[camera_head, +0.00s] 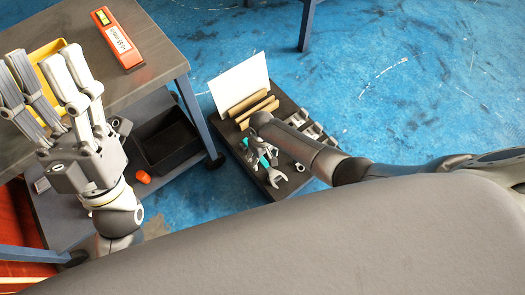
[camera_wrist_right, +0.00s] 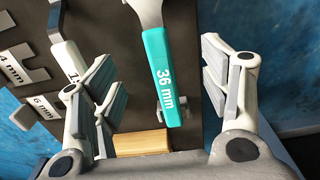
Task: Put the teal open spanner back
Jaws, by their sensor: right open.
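The teal open spanner (camera_wrist_right: 163,75), marked "36 mm", lies over a dark board in the right wrist view, its steel end running off the top edge. My right gripper (camera_wrist_right: 165,88) is open, with a finger on each side of the teal handle and a gap at both sides. In the head view a bit of the teal handle (camera_head: 265,161) shows below my right forearm, which hides much of that gripper. The dark tool board (camera_head: 297,184) is low by the blue floor. My left gripper (camera_head: 43,65) is raised at the left, open and empty.
Another steel spanner (camera_wrist_right: 72,62) lies left of the teal one, near size labels. A wooden block (camera_wrist_right: 142,142) and a white panel (camera_head: 240,84) are at the board. A table (camera_head: 150,62) with a red level (camera_head: 118,38) stands left, above a black bin (camera_head: 167,141).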

